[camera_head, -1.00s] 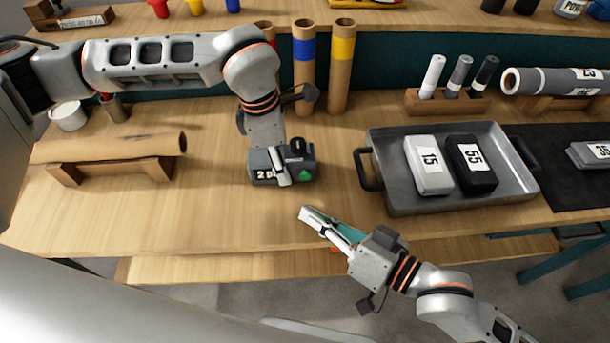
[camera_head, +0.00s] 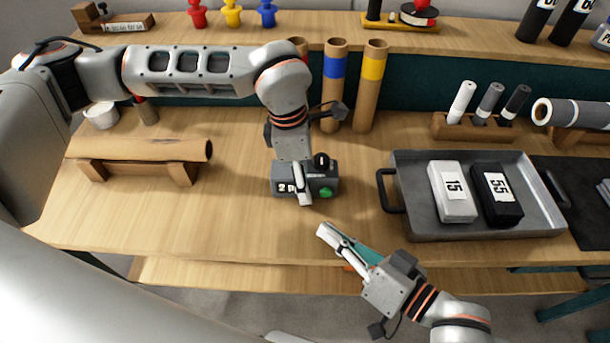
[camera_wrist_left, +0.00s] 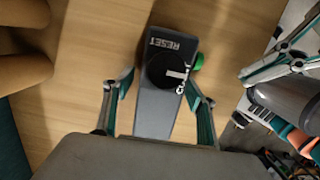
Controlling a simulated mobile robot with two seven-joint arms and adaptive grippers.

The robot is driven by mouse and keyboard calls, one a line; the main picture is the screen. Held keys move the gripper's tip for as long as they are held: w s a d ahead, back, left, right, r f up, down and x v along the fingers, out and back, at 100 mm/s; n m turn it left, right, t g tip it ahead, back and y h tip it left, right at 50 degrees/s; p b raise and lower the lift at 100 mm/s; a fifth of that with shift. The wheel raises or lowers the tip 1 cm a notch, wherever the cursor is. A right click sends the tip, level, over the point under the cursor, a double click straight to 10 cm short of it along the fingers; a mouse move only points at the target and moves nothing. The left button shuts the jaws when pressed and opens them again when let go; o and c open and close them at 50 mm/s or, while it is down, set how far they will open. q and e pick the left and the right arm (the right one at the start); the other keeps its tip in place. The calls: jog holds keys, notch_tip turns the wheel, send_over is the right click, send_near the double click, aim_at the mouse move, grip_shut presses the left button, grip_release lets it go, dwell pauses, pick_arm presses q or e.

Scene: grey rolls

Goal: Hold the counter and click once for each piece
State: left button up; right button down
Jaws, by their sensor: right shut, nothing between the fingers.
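The counter (camera_head: 320,178) is a grey box on the bench with a pale display, a black knob and a green button. My left gripper (camera_head: 304,192) is over it from behind, one finger crossing its front face. In the left wrist view the counter (camera_wrist_left: 160,110) lies between the two fingers (camera_wrist_left: 160,80), with "RESET" lettering near its far end. Bench shows beside one finger, and I cannot tell whether both touch. My right gripper (camera_head: 325,232) is shut and empty, in front of the counter and apart from it.
A metal tray (camera_head: 408,220) holds a white block (camera_head: 453,205) marked 15 and a black block (camera_head: 497,212) marked 55. A grey roll (camera_head: 580,112) rests at right. A brown roll (camera_head: 140,150) lies on a wooden stand at left. Upright tubes (camera_head: 370,100) stand behind the counter.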

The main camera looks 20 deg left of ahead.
dwell(0.3)
pick_arm(q)
jog(key=r, duration=0.3)
jog(key=a+r, duration=0.1)
jog(key=r, duration=0.7)
jog(key=shift+s+a+r, duration=0.2)
jog(key=shift+s+a, duration=0.05)
jog(key=shift+a, duration=0.05)
jog(key=shift+r, duration=0.25)
